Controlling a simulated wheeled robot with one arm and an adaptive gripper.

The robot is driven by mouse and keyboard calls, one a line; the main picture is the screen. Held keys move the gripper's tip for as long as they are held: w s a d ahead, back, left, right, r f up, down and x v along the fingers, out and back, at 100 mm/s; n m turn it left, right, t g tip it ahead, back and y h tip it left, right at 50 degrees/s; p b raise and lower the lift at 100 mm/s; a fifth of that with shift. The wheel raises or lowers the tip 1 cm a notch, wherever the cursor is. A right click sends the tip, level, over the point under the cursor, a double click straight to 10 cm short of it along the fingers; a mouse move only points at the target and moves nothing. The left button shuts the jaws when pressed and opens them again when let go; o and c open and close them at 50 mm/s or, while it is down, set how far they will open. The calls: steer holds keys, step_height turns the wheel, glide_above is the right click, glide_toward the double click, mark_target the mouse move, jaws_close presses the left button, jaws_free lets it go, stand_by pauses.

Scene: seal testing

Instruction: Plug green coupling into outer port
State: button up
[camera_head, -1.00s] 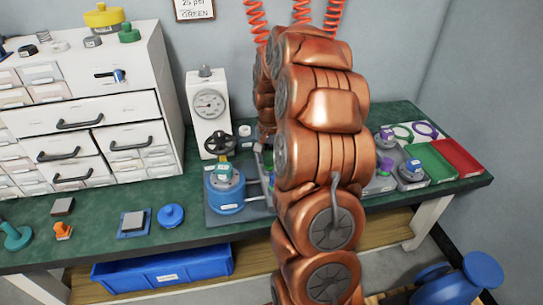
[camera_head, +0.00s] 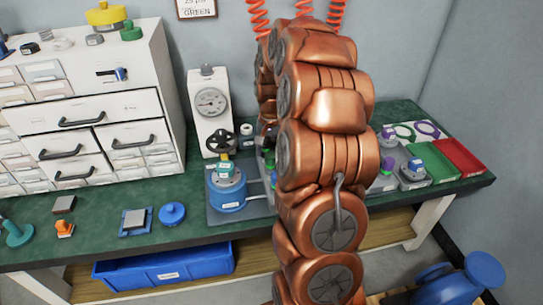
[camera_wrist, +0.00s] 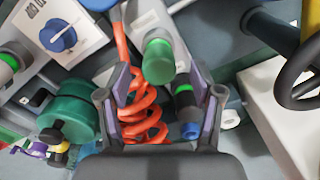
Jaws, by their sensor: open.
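In the wrist view, a coupling with a bright green cylindrical end (camera_wrist: 159,62) and a pale body points down between my gripper's fingertips. My gripper (camera_wrist: 162,88) is open, with a finger on either side and a clear gap to the green part. Below and right of it, close to the right finger, is a dark fitting with a green ring and blue end (camera_wrist: 188,108). I cannot tell which fitting is the outer port. My copper arm hides most of this area in the head view.
A red coiled hose (camera_wrist: 143,110) runs between the fingers. A dark green round part (camera_wrist: 70,112) is left of the left finger. A panel with a blue knob (camera_wrist: 58,36) is upper left. In the head view, a white gauge unit (camera_head: 207,112) and blue pot (camera_head: 227,192) stand left of my arm.

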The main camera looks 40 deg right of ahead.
step_height(320, 180, up, 10)
steer(key=shift+s, duration=0.2)
steer(key=shift+f, duration=0.1)
stand_by(0.5)
steer(key=s+a+n+g, duration=0.1)
steer(key=s+a+n, duration=0.3)
steer(key=a, duration=0.5)
steer(key=s+a+n, duration=0.2)
steer(key=s+a, duration=0.3)
steer(key=a, duration=0.4)
steer(key=s+a+f+n+g, duration=0.1)
steer(key=s+a+f+n, duration=0.15)
steer(key=s+a, duration=0.45)
steer(key=s+a+f+n+g, duration=0.1)
steer(key=s+a+f+n, duration=0.15)
steer(key=s, duration=0.85)
step_height(320, 180, up, 22)
steer(key=s+t+p, duration=0.1)
steer(key=p, duration=1.9)
steer(key=shift+s+f, duration=0.15)
